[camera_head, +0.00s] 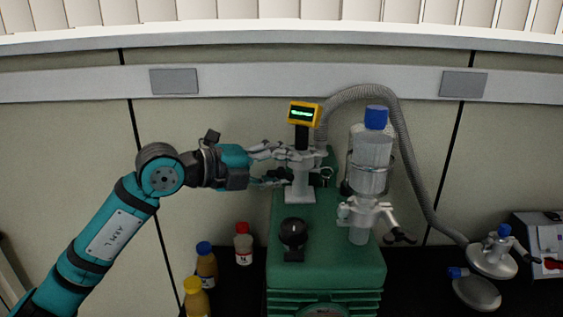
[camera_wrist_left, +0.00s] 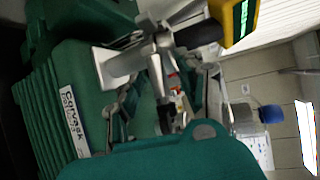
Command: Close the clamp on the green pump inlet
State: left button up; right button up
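The green pump (camera_head: 325,262) stands in the middle of the head view, and its green body with a white label fills the left of the wrist view (camera_wrist_left: 50,95). The grey metal inlet (camera_head: 300,186) rises from its top, with a yellow gauge (camera_head: 304,113) above. A metal clamp (camera_head: 308,156) sits around the inlet joint; whether its lever is closed is too small to tell. My left gripper (camera_head: 281,166) is at the left side of the inlet, close to the clamp. Its fingers are apart, one above the other. Contact cannot be told. My right gripper is not in view.
A grey hose (camera_head: 401,130) arches from the inlet area to the right. A clear vessel with a blue cap (camera_head: 376,117) stands right of the inlet. A black knob (camera_head: 293,232) is in front. Several bottles (camera_head: 243,246) stand left of the pump.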

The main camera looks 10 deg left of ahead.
pick_arm(q)
jog(key=shift+d, duration=0.15)
grip_shut()
jog(key=shift+f, duration=0.2)
jog(key=shift+w+f+g, duration=0.1)
jog(key=shift+g, duration=0.2)
jog(key=shift+w+a+m+g+h, duration=0.2)
jog(key=shift+m+g+h, duration=0.2)
jog(key=shift+m+h, duration=0.05)
jog(key=shift+w+a+m+g+h, duration=0.2)
jog(key=shift+m+g+h, duration=0.2)
jog(key=shift+m+h, duration=0.05)
grip_release()
jog(key=shift+a, duration=0.15)
